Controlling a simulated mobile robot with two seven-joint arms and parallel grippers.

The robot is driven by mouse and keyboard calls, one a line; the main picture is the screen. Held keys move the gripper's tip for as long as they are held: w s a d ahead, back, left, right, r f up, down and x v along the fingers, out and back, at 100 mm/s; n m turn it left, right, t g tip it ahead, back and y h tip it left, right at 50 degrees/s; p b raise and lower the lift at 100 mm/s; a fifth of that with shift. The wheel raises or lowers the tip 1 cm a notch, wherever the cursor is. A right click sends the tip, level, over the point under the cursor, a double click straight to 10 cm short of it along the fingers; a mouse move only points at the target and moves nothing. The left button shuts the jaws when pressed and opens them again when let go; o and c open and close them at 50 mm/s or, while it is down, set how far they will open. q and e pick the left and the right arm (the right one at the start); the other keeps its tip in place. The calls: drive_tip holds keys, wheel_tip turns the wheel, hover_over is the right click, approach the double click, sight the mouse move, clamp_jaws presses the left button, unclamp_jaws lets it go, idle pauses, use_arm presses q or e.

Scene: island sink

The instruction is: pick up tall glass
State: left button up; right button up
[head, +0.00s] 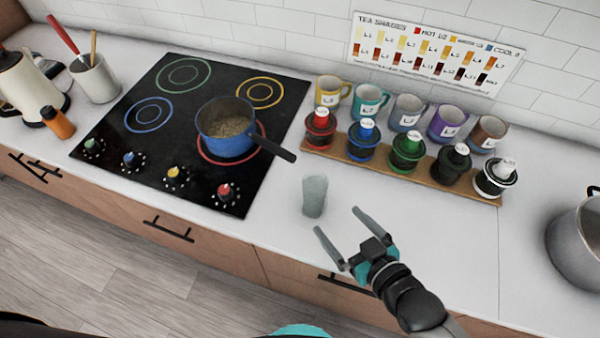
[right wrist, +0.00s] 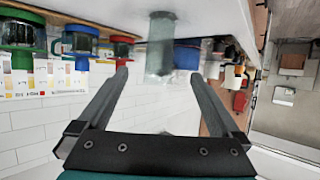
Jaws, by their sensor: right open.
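The tall glass (head: 314,196) is a greyish, see-through tumbler standing upright on the white counter, right of the stove's front corner. My right gripper (head: 345,223) is open and empty, just to the right of the glass, with its fingers pointing toward it and apart from it. In the right wrist view the glass (right wrist: 160,47) appears upside down, ahead of and roughly centred between the two open fingertips (right wrist: 160,72). My left gripper does not show.
A blue pot (head: 228,130) sits on the black stove (head: 130,172), its handle (head: 278,151) reaching toward the glass. A wooden rack (head: 428,178) of several jars stands behind, with mugs (head: 370,102) at the wall. A steel pot (head: 578,243) is at right. Counter around the glass is clear.

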sight(309, 187)
drive_tip(key=x, duration=0.5)
drive_tip(key=shift+w, duration=0.1)
drive_tip(key=x, duration=0.3)
drive_tip(key=shift+w+a+f+b, duration=0.15)
drive_tip(key=shift+w+a+b, duration=0.1)
drive_tip(key=shift+b, duration=0.1)
drive_tip(key=shift+w+a+f, duration=0.1)
drive_tip(key=shift+w+a, duration=0.1)
drive_tip(key=shift+w, duration=0.1)
drive_tip(key=shift+w+a, duration=0.1)
drive_tip(key=shift+w, duration=0.15)
drive_tip(key=x, duration=0.4)
drive_tip(key=shift+a, duration=0.1)
drive_tip(key=shift+w+a, duration=0.1)
drive_tip(key=shift+w, duration=0.15)
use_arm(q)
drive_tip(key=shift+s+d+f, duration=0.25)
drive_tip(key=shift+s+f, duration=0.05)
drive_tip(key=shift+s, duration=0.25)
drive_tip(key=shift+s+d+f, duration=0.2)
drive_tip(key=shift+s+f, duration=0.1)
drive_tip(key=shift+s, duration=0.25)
